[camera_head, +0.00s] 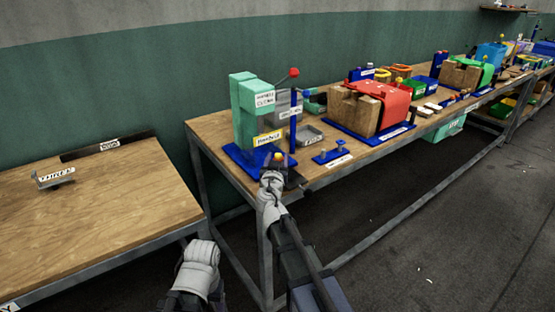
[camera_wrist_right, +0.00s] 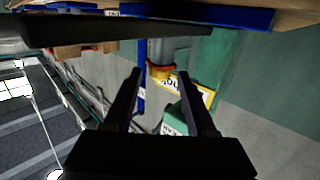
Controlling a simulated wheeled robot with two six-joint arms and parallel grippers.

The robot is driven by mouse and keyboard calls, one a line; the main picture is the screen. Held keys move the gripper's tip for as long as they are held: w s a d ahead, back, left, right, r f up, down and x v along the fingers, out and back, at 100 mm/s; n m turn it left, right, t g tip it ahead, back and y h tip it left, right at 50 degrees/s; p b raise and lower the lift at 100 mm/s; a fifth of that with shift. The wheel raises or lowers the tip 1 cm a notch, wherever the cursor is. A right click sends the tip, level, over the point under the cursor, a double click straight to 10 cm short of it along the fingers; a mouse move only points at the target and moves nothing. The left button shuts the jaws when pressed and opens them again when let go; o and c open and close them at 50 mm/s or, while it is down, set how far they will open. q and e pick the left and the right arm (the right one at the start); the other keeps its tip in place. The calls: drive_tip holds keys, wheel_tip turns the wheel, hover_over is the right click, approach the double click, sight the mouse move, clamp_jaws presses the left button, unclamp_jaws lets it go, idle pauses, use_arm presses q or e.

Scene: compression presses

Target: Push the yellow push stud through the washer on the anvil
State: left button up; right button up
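The teal press (camera_head: 245,105) stands on a blue base (camera_head: 236,155) at the near left corner of the long bench. A red ball tops its lever. In front of its yellow label is a small yellow-orange piece (camera_head: 278,156), which I cannot split into stud and washer at this size. The inverted right wrist view shows a grey cylinder, apparently the anvil (camera_wrist_right: 163,50), with a yellow-and-red piece (camera_wrist_right: 160,71) at its end. My right gripper (camera_wrist_right: 161,74) is open, its fingers either side of that piece; contact is unclear. It is small and partly hidden in the head view (camera_head: 278,172). My left fingers are not seen.
A blue plate with small posts (camera_head: 332,154) and a grey tray (camera_head: 308,133) lie right of the press. A red machine with a wooden block (camera_head: 352,108) stands beyond. A separate wooden table (camera_head: 90,215) is at left, mostly bare.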

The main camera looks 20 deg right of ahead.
drive_tip(key=shift+o, duration=0.3)
drive_tip(key=v, duration=0.8)
drive_tip(key=shift+f, duration=0.1)
drive_tip(key=shift+w, duration=0.1)
